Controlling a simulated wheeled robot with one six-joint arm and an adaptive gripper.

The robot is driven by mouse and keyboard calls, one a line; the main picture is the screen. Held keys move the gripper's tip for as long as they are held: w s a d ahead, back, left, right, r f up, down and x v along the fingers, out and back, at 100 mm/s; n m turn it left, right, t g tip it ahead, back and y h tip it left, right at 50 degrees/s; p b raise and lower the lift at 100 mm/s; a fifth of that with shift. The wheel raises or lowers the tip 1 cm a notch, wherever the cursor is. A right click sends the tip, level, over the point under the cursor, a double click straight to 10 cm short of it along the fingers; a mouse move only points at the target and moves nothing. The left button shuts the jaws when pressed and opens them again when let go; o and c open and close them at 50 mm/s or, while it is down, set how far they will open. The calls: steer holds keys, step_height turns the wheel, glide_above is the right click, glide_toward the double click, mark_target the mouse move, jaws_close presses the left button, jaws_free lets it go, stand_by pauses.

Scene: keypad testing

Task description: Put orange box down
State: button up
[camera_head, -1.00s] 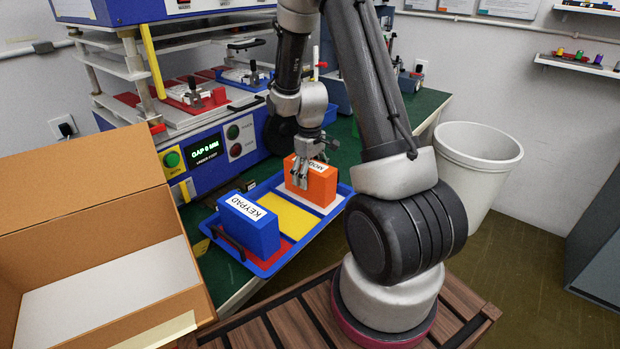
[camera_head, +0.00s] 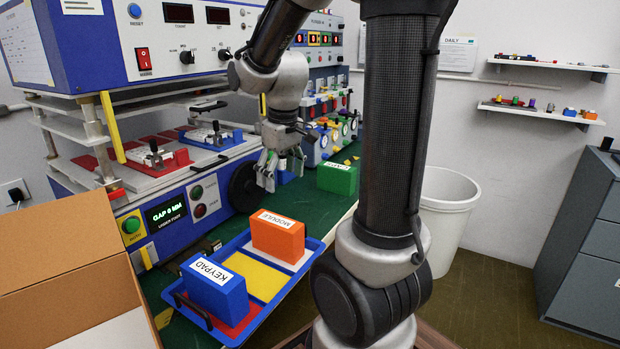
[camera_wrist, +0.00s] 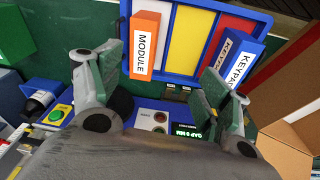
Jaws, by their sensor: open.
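The orange box (camera_head: 277,238), labelled MODULE, stands upright in the white compartment at the far end of the blue tray (camera_head: 316,246). It also shows in the wrist view (camera_wrist: 146,46). My gripper (camera_head: 280,180) is open and empty above and behind the orange box, clear of it. In the wrist view my open gripper (camera_wrist: 160,92) has its two fingers wide apart, with the orange box beyond the left finger.
A blue KEYPAD box (camera_head: 214,288) stands in the tray's red compartment; the yellow compartment (camera_head: 257,276) between is empty. A green box (camera_head: 337,179) is on the green bench. A press machine (camera_head: 160,160) is at left, a cardboard box (camera_head: 70,270) at front left.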

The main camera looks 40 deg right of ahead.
steer(key=s+a+r+m+t, duration=0.1)
steer(key=s+r, duration=0.2)
steer(key=s, duration=0.5)
steer(key=s+a+r+m+t, duration=0.1)
steer(key=s+r, duration=0.2)
steer(key=s, duration=0.4)
steer(key=shift+s+a+r+t, duration=0.2)
steer(key=shift+s+a+t, duration=0.1)
steer(key=shift+s, duration=0.1)
